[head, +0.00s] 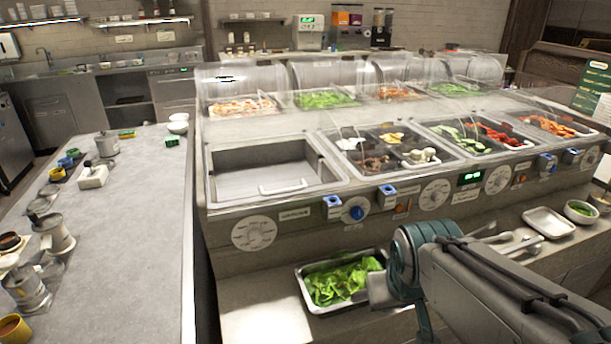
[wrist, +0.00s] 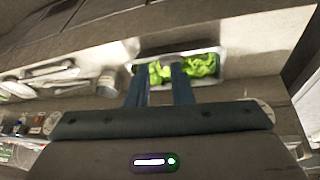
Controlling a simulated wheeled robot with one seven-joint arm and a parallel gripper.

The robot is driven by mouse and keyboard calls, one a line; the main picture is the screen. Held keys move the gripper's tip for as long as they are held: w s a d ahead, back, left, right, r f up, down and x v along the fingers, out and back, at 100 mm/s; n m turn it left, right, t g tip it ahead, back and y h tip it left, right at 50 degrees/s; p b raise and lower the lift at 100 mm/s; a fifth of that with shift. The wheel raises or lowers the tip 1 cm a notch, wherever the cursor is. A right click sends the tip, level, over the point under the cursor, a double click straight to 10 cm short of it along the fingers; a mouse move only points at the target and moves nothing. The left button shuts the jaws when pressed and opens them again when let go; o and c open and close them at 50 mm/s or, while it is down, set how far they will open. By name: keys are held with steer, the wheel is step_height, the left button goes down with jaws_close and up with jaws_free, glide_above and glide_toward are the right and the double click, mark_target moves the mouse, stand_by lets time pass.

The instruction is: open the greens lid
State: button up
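In the head view my arm hides most of the gripper, low beside the pan's right side.
Open front wells (head: 385,150) hold several toppings. Clear domed covers (head: 325,75) stand over the back row. Blue-topped fittings and dials (head: 357,213) stick out from the front panel. An empty tray (head: 548,222) and a bowl (head: 579,211) sit on the shelf at right.

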steer(key=w+d+r+n+t+h+b, duration=0.1)
steer(key=w+n+t, duration=0.2)
steer(key=w, duration=0.3)
steer(key=w+d+r+n+t+b, duration=0.1)
steer(key=w+d+n+t+b, duration=0.1)
steer(key=w, duration=0.3)
steer(key=n+t+y+b, duration=0.3)
steer(key=n+y+b, duration=0.2)
steer(key=n+y, duration=1.05)
glide_toward(288, 191)
steer(key=w+a+n+h, duration=0.1)
steer(key=w+a, duration=0.1)
steer(key=w+a+n+h, duration=0.1)
steer(key=w+a, duration=0.1)
steer(key=a, duration=0.1)
steer(key=w+a+n+h, duration=0.1)
steer(key=w+a, duration=0.2)
steer(key=shift+w+r+h, duration=0.1)
steer(key=shift+h, duration=0.25)
steer(key=shift+d, duration=0.1)
jaws_close()
